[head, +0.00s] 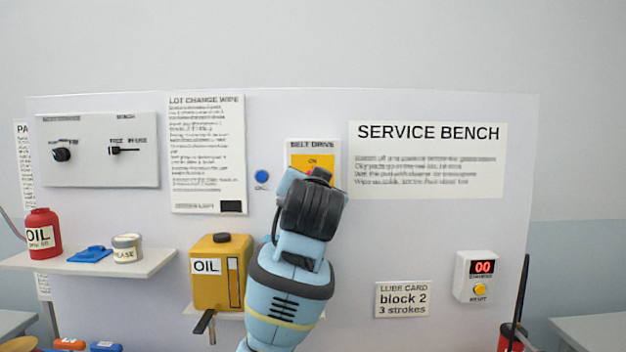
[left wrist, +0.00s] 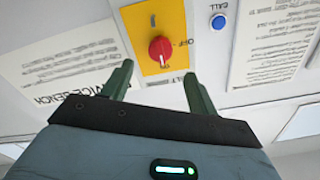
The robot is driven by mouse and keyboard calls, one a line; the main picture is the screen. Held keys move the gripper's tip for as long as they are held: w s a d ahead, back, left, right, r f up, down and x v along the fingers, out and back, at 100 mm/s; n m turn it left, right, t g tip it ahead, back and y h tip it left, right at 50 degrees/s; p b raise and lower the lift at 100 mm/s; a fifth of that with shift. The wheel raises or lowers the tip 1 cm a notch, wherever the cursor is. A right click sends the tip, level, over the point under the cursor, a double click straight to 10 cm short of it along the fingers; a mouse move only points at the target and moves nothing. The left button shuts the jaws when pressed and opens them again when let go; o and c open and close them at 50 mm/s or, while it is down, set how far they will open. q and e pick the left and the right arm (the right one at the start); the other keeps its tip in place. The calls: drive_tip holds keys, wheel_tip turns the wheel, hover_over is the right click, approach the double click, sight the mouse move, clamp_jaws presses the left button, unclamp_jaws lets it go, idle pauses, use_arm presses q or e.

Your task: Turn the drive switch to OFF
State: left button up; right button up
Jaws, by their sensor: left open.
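The drive switch is a red knob (left wrist: 160,49) on a yellow plate (left wrist: 147,20) in the left wrist view, which shows the panel upside down. A pale mark on the knob seems to point down the picture, to the ON side; the OFF label is to its right. My left gripper (left wrist: 158,71) is open, its two dark green fingers spread before the knob, apparently not touching it. In the head view the yellow plate (head: 298,161) sits under the BELT DRIVE label, and my left wrist hides most of the knob (head: 322,174). My right gripper is not in view.
A blue CALL button (head: 262,176) is left of the switch; it also shows in the left wrist view (left wrist: 218,22). A yellow OIL can (head: 213,288) stands below left. A counter with a RESET button (head: 480,290) is at the right. The panel around the switch is flat.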

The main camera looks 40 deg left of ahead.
use_arm(q)
drive_tip(key=shift+x, duration=3.8)
drive_tip(key=shift+c, duration=0.3)
drive_tip(key=c, duration=0.9)
drive_tip(key=shift+c, duration=0.2)
